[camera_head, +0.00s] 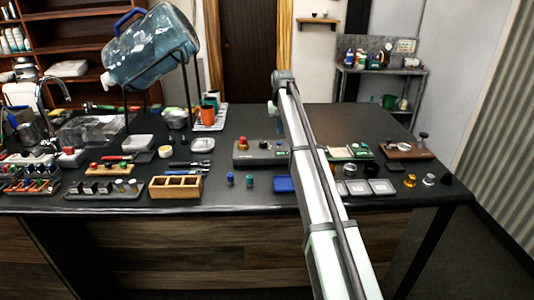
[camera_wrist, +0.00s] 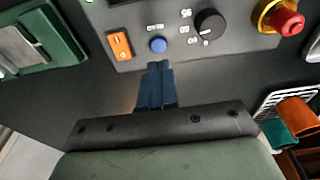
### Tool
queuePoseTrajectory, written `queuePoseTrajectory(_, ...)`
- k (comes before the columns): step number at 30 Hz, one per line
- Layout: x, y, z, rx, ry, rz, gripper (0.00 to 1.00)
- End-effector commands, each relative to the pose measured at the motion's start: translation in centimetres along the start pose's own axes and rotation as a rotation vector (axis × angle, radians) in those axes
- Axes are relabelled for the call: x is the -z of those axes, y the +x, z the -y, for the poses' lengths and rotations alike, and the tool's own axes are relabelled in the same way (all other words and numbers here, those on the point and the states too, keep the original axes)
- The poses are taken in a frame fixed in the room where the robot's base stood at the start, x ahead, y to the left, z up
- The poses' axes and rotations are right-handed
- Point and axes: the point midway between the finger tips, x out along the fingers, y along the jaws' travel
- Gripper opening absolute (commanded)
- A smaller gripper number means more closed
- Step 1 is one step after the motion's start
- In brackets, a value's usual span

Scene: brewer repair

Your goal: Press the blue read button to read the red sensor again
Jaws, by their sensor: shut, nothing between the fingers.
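The blue button (camera_wrist: 158,45) sits on a grey control box (camera_wrist: 185,52) in the wrist view, between an orange switch (camera_wrist: 119,45) and a black dial (camera_wrist: 210,25). My gripper (camera_wrist: 158,66) is shut and empty. Its fingertips appear just below the button in the picture; whether they touch it I cannot tell. A red knob on a yellow ring (camera_wrist: 284,20) is at the box's right. In the head view the control box (camera_head: 262,153) stands mid-table, partly behind my arm, which hides the gripper. I cannot identify a red sensor for certain.
A green device (camera_wrist: 42,38) lies left of the box in the wrist view; orange and teal mugs (camera_wrist: 297,113) stand at right. In the head view, a wooden divided box (camera_head: 175,187), small blue (camera_head: 230,178) and teal (camera_head: 250,182) cylinders and a tilted water bottle (camera_head: 152,45) stand left of my arm.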

Motion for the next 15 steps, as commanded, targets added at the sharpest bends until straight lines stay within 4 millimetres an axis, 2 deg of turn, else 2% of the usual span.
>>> queuePoseTrajectory(8,0.1,-0.5,0.0,0.000,0.000,-0.001,0.00)
queuePoseTrajectory(15,0.4,-2.3,0.0,0.000,0.000,-0.001,0.00)
